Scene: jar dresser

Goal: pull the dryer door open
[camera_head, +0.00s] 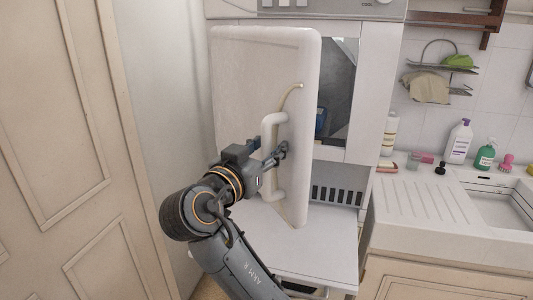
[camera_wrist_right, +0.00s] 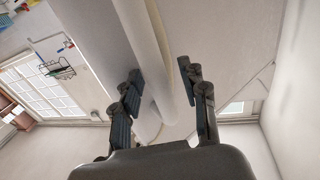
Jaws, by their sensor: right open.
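The white dryer door (camera_head: 240,90) stands open in the head view, swung out to the left of the dryer's dark opening (camera_head: 340,85). A pale vertical handle (camera_head: 268,130) is on its face. My right gripper (camera_head: 277,157) is at the handle, with its fingers beside the upright bar. In the right wrist view the two fingers (camera_wrist_right: 160,82) are spread apart, and a pale bar (camera_wrist_right: 145,50) that looks like the handle or the door edge runs between them. I cannot tell whether a finger touches it. My left gripper is not in view.
A white surface (camera_head: 325,245) lies below the door. A sink counter (camera_head: 440,205) with bottles (camera_head: 459,142) stands at the right. A beige panelled door (camera_head: 75,130) fills the left, with a gap of clear room between it and the dryer door.

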